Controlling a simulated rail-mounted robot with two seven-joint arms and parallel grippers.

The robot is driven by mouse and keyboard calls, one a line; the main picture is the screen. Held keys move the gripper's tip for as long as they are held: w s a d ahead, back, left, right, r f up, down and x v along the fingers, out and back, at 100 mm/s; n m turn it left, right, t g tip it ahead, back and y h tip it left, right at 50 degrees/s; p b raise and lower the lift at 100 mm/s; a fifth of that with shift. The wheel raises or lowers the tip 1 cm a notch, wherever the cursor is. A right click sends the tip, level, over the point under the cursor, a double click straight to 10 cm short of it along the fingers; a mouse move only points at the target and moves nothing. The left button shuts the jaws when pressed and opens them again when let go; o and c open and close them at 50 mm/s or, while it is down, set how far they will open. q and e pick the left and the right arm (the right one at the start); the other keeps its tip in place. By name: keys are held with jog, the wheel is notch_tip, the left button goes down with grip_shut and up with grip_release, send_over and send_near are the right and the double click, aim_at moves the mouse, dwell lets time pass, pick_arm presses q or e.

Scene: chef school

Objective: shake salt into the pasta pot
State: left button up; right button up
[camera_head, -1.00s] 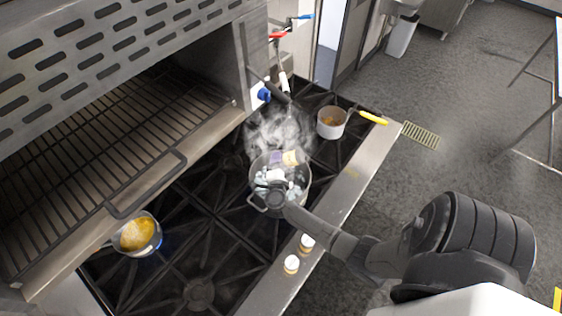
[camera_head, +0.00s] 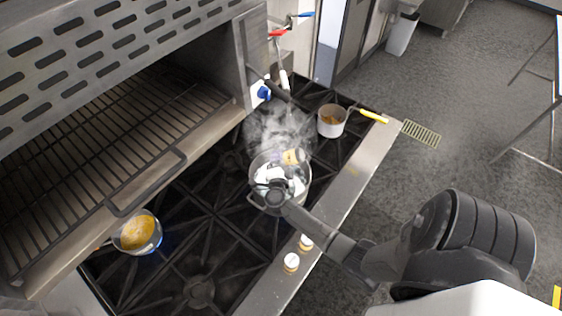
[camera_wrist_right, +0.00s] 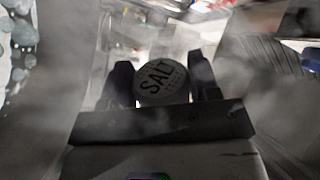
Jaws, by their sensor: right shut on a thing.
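The steaming pasta pot (camera_head: 262,203) stands on the black stove, partly hidden by my right arm. My right gripper (camera_head: 285,172) is over the pot and shut on the salt shaker (camera_head: 293,157). In the right wrist view the round lid of the salt shaker (camera_wrist_right: 162,82), lettered SALT, sits between the two fingers of my right gripper (camera_wrist_right: 165,80). In the head view the shaker looks tilted, but steam blurs it and I cannot tell whether salt is falling. My left gripper is not in view.
A small pot with a yellow handle (camera_head: 332,122) stands at the back right of the stove. A pan of yellow food (camera_head: 138,233) is at the left. Two shakers (camera_head: 291,262) stand on the steel front ledge (camera_head: 335,205). An oven rack (camera_head: 90,165) overhangs the left.

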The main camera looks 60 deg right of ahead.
jog(key=shift+f, duration=0.4)
jog(key=shift+r, duration=0.25)
jog(key=shift+f, duration=0.15)
jog(key=shift+r, duration=0.4)
dwell(0.4)
